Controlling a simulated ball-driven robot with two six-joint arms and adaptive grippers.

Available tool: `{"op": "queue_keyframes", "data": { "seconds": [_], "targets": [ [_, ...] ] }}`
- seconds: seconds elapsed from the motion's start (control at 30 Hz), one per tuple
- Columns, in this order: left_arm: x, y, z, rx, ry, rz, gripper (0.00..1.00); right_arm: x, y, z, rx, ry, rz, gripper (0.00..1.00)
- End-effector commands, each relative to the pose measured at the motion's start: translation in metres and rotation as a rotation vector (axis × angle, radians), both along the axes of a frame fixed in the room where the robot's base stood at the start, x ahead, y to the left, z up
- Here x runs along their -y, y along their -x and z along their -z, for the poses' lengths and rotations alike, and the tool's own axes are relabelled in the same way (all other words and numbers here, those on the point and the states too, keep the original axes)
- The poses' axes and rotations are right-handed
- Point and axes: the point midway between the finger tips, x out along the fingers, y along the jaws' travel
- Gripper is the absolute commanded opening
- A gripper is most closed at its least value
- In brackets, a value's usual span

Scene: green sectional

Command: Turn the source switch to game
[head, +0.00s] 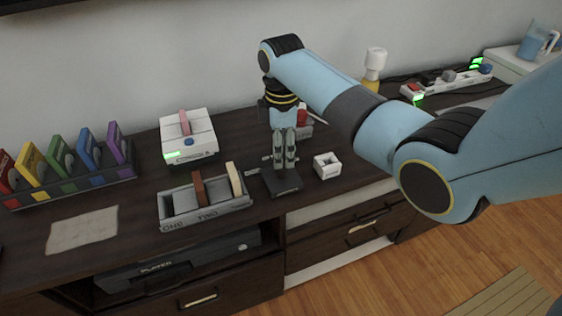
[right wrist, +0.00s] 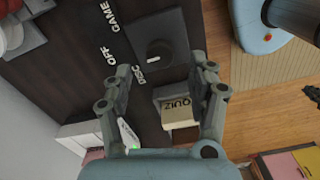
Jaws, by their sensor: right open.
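The source switch is a dark square box (head: 284,183) on the cabinet top, partly hidden under my right gripper. In the right wrist view its round black knob (right wrist: 160,52) sits on the dark plate, with white labels GAME (right wrist: 110,17), OFF (right wrist: 110,57) and DISC (right wrist: 147,74) beside it. A small pale mark on the knob seems to face DISC, but it is too small to be sure. My right gripper (head: 285,165) points down over the switch. Its fingers (right wrist: 163,76) are open and empty, with the knob showing beyond and between them. My left gripper is not in view.
Left of the switch stands a grey tray (head: 205,221) marked ONE and TWO with cartridges. Behind it is a white console (head: 187,135). A small white block (head: 327,165) sits close right of the switch. A coloured cartridge rack (head: 70,184) is farther left.

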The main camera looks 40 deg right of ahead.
Motion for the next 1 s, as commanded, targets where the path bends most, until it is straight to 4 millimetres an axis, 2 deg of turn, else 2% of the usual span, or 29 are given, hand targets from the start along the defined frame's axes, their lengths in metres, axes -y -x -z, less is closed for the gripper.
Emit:
{"op": "queue_keyframes", "data": {
  "seconds": [0.1, 0.23, 0.4, 0.63, 1.0],
  "targets": [
    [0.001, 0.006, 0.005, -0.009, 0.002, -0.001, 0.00, 0.000, 0.001, 0.023, -0.002, -0.001, 0.000, 0.58],
    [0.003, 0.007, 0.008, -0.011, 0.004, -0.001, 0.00, 0.000, 0.000, 0.038, 0.000, -0.001, 0.000, 0.58],
    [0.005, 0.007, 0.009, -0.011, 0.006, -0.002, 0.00, 0.000, 0.000, 0.045, 0.001, 0.000, 0.000, 0.58],
    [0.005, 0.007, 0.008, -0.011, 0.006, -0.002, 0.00, 0.000, 0.000, 0.045, 0.001, 0.000, 0.000, 0.57],
    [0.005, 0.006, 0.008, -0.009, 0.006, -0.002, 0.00, 0.000, 0.000, 0.045, 0.001, 0.000, 0.000, 0.09]
  ]
}}
